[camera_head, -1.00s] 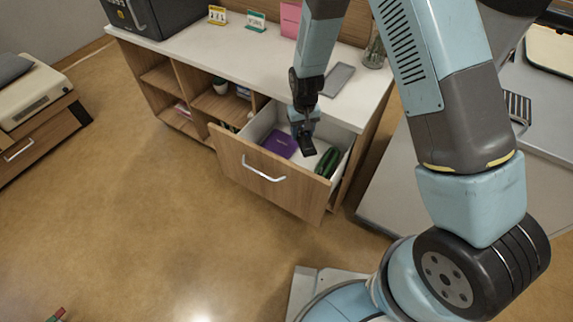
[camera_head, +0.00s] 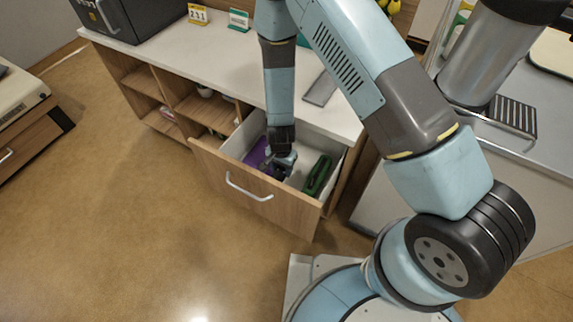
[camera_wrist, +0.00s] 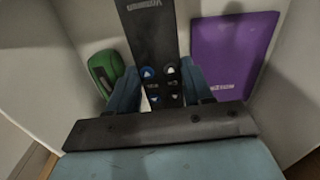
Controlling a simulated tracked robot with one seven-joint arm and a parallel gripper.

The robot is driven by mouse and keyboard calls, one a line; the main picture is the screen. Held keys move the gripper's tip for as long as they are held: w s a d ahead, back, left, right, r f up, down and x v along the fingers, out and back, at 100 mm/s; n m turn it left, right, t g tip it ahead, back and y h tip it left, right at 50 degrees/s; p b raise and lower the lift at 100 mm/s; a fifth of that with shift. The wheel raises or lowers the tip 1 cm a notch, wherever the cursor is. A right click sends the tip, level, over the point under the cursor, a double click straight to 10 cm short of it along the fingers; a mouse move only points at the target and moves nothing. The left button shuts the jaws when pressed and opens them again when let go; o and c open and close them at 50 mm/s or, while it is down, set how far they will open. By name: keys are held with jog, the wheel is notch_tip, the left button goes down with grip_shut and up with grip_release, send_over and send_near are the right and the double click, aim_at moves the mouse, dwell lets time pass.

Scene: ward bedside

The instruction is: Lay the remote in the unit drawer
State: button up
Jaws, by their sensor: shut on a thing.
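The unit drawer (camera_head: 230,188) is pulled open under the white countertop. My gripper (camera_head: 284,168) is down inside the drawer opening. In the wrist view my gripper (camera_wrist: 165,88) is shut on the dark remote (camera_wrist: 150,40), whose blue and white buttons show between the fingers. The remote points away from the gripper, between a purple book (camera_wrist: 232,50) on the right and a green case (camera_wrist: 106,68) on the left. I cannot tell whether the remote touches the drawer floor. In the head view the gripper and arm mostly hide the remote.
In the head view the purple book (camera_head: 257,153) lies at the drawer's left and the green case (camera_head: 318,174) at its right. A grey flat object (camera_head: 321,88) lies on the countertop (camera_head: 225,65). Drawer walls stand close around the gripper.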

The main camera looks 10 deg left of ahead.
aim_at(283, 177)
jog(key=shift+s+f, duration=0.1)
jog(key=shift+f, duration=0.35)
jog(key=shift+m, duration=0.3)
jog(key=f, duration=0.5)
jog(key=shift+w+d+f, duration=0.15)
jog(key=shift+w+f, duration=0.1)
jog(key=shift+f, duration=2.2)
jog(key=o, duration=1.1)
jog(key=shift+s, duration=0.1)
notch_tip(283, 177, up, 12)
jog(key=shift+r, duration=0.1)
